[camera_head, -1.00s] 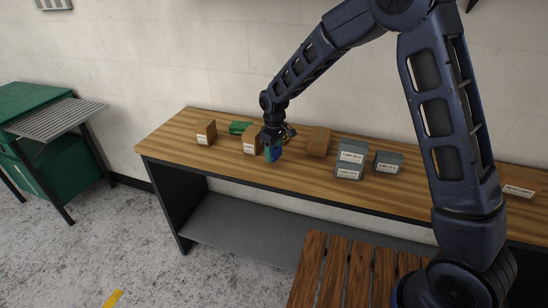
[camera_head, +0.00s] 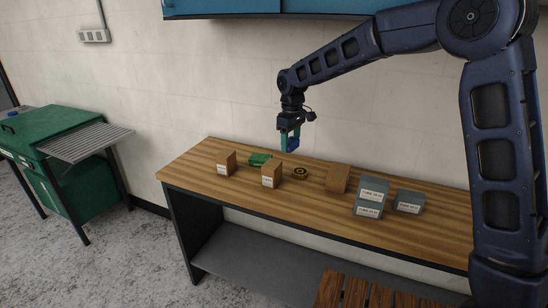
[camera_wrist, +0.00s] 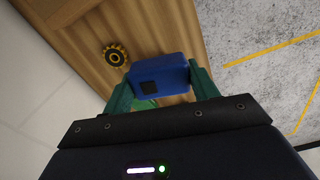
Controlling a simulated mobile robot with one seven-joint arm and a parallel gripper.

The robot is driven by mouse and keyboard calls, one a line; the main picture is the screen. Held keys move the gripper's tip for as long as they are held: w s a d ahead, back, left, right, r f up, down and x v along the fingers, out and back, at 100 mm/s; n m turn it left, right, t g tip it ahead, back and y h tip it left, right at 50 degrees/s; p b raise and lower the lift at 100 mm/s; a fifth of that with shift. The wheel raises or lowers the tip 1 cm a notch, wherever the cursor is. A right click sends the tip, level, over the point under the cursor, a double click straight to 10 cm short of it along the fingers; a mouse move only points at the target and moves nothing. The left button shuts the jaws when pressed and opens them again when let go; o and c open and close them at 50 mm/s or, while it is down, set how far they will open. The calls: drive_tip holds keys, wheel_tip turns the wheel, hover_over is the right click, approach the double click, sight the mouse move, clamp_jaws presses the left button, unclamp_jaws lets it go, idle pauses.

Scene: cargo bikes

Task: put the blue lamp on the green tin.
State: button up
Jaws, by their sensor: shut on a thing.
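My gripper (camera_head: 290,139) is shut on the blue lamp (camera_head: 292,146) and holds it in the air above the wooden bench. In the wrist view the blue lamp (camera_wrist: 159,82) is a rounded blue block with a dark square on it, between the green fingers of my gripper (camera_wrist: 160,88). A green thing, which looks like the green tin (camera_head: 260,159), lies on the bench below and left of my gripper, near the wall. In the wrist view a bit of green shows just behind the lamp; I cannot tell for sure what it is.
On the bench (camera_head: 200,185) stand cardboard boxes (camera_head: 271,175), a yellow-black round part (camera_head: 300,174) and grey labelled boxes (camera_head: 370,197). A blue cabinet (camera_head: 330,6) hangs above. A green grill-like unit (camera_head: 60,135) stands at left. The bench's front strip is mostly clear.

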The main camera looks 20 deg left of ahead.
wheel_tip(320, 180, up, 3)
drive_tip(key=n, duration=0.2)
hover_over(267, 158)
drive_tip(key=s, duration=0.1)
drive_tip(key=f, duration=2)
drive_tip(key=shift+w, duration=0.25)
drive_tip(key=o, duration=1)
drive_tip(key=shift+f, duration=0.1)
wheel_tip(267, 158, up, 12)
drive_tip(key=shift+r, duration=0.2)
